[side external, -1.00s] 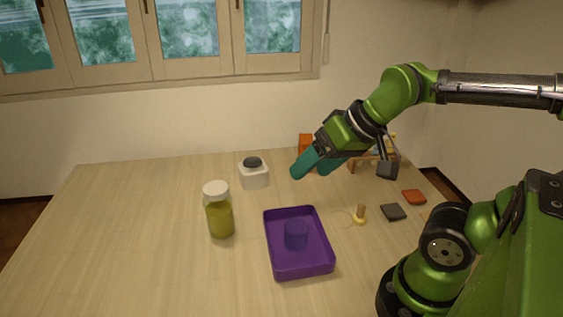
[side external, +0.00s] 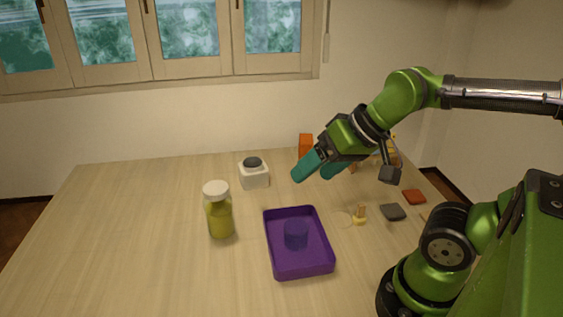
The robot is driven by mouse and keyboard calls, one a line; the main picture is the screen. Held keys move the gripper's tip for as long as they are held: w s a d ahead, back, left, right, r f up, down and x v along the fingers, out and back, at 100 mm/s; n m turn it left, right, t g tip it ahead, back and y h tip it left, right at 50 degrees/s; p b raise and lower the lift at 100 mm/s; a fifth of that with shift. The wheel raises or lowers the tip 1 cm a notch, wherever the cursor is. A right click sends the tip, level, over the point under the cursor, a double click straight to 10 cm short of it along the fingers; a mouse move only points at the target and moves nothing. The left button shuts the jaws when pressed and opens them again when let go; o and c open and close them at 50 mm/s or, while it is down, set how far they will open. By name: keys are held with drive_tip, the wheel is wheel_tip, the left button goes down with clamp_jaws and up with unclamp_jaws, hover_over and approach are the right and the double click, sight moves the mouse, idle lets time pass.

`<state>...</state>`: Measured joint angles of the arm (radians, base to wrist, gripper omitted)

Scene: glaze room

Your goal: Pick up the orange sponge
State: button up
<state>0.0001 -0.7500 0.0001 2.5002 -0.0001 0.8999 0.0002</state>
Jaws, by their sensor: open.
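A flat orange-red pad (side external: 414,197), which looks like the orange sponge, lies on the table at the right, near my arm's base. My gripper (side external: 312,176) has two teal fingers, spread apart and empty. It hangs above the back of the table, to the left of the pad and apart from it, pointing down and left. A taller orange block (side external: 305,145) stands behind my gripper and is partly hidden by it.
A purple tray (side external: 300,272) holds a purple cup (side external: 296,234). A jar of yellow-green liquid (side external: 220,218) and a white container (side external: 254,176) stand left. A grey pad (side external: 393,212) and small wooden item (side external: 360,215) lie near the orange-red pad. The left table is clear.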

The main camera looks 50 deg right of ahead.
drive_tip(key=shift+o, duration=0.6)
drive_tip(key=shift+d, duration=0.1)
drive_tip(key=n+g+h, duration=0.5)
drive_tip(key=n+h, duration=0.1)
drive_tip(key=n, duration=2.3)
approach(306, 139)
drive_tip(key=x, duration=1.1)
drive_tip(key=shift+d+f, duration=0.1)
drive_tip(key=shift+f, duration=0.15)
drive_tip(key=shift+c, duration=0.2)
